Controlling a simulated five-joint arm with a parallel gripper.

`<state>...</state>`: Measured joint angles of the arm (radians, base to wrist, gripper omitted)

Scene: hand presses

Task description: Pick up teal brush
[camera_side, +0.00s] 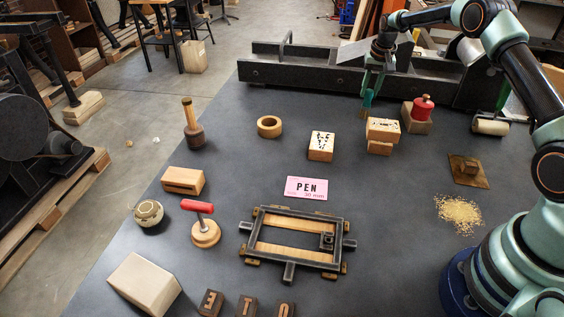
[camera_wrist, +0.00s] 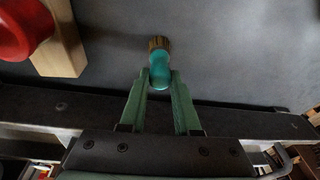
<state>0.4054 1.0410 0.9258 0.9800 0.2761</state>
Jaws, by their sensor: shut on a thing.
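The teal brush (camera_wrist: 160,68) sits between the fingertips of my gripper (camera_wrist: 160,82) in the wrist view. Its brown bristle end (camera_wrist: 158,43) sticks out beyond the fingertips. In the side view my gripper (camera_side: 373,78) points down in front of the dark rail at the back, shut on the teal brush (camera_side: 367,101), whose bristle end hangs lowest. The fingers hide part of its handle. I cannot tell for certain whether its lower end touches the table.
A red knobbed piece (camera_side: 423,107) on a wooden block stands to the right of the brush. Stacked wooden blocks (camera_side: 382,132) stand in front. The long dark rail (camera_side: 300,72) runs behind.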

